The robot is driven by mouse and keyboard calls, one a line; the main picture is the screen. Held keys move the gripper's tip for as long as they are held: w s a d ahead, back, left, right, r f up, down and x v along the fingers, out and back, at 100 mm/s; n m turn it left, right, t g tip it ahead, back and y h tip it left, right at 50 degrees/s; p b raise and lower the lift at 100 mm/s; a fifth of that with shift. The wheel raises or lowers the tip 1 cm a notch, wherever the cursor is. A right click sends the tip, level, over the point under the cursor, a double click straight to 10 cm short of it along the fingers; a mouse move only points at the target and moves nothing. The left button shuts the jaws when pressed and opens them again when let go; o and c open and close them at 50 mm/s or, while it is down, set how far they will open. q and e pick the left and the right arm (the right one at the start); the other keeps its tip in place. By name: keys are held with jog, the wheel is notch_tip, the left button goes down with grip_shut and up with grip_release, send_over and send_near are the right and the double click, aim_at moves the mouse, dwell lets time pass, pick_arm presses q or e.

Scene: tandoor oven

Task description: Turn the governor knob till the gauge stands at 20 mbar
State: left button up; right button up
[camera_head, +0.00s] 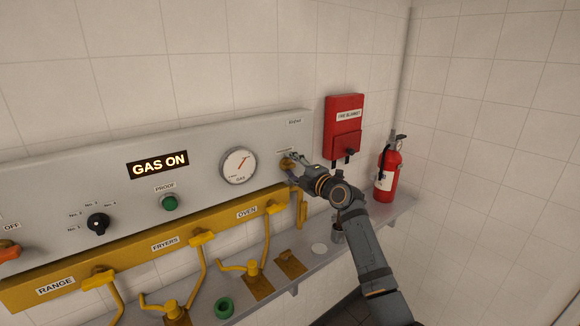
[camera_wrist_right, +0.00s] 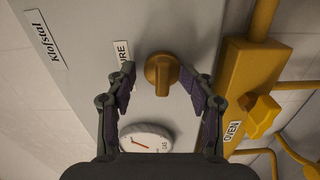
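The governor knob (camera_wrist_right: 162,74) is brass-coloured and sits on the grey panel. In the right wrist view it lies between the tips of my right gripper (camera_wrist_right: 158,82), whose fingers are apart with a gap on each side of the knob. In the head view my right gripper (camera_head: 291,160) is at the knob (camera_head: 287,164) and partly hides it. The round white gauge (camera_head: 239,165) is left of the knob, with a red needle pointing to the upper right; its figures are too small to read. My left gripper is not in view.
A lit "GAS ON" sign (camera_head: 158,164), a green PROOF button (camera_head: 169,203) and a black selector (camera_head: 98,223) are on the panel. A yellow pipe (camera_head: 140,252) with valve handles runs below. A red fire blanket box (camera_head: 344,125) and extinguisher (camera_head: 387,172) are at right.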

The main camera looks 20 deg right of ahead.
jog(key=shift+w+a, duration=0.1)
jog(key=shift+s, duration=0.2)
jog(key=b+v, duration=0.1)
jog(key=v, duration=0.5)
jog(key=shift+s, duration=0.3)
jog(key=shift+f, duration=0.15)
